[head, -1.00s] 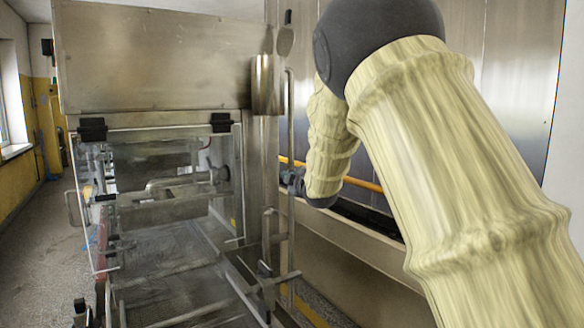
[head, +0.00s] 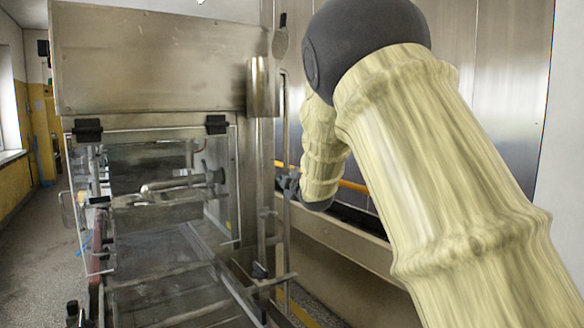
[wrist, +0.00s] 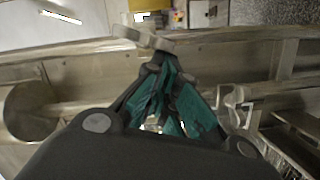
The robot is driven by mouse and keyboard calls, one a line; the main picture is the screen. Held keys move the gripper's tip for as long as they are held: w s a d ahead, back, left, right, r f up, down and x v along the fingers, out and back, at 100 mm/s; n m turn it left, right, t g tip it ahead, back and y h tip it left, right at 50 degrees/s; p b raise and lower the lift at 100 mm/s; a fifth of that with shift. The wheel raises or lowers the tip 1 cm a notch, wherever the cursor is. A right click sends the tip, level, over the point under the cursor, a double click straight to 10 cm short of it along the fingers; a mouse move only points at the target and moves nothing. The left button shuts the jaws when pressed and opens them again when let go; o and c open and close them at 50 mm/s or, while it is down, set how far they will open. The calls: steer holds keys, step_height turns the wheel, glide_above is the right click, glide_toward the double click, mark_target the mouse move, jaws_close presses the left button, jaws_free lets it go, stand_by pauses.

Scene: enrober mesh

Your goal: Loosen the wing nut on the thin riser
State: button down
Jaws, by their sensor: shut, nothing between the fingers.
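The thin riser (head: 286,122) is a slim upright metal tube at the right side of the machine in the head view. My gripper (head: 286,184) is beside it at about mid-height, small and partly hidden by my forearm. In the wrist view my gripper (wrist: 152,72) is shut, its teal-padded fingers drawn together and empty. A pale, flat, rounded metal piece (wrist: 140,38) lies just beyond the fingertips; I cannot tell whether it is the wing nut or whether the fingers touch it. The wing nut cannot be made out in the head view.
The machine's steel hood (head: 160,60) and clear front panel (head: 150,215) stand left of the riser. A steel trough edge (head: 345,240) runs behind my arm. In the wrist view, a small light fitting (wrist: 232,100) sits right of the fingers. Floor is open at far left.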

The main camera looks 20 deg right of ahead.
steer(key=shift+d+f+b, duration=0.2)
steer(key=shift+f+b, duration=0.3)
stand_by(1.8)
steer(key=shift+a, duration=0.15)
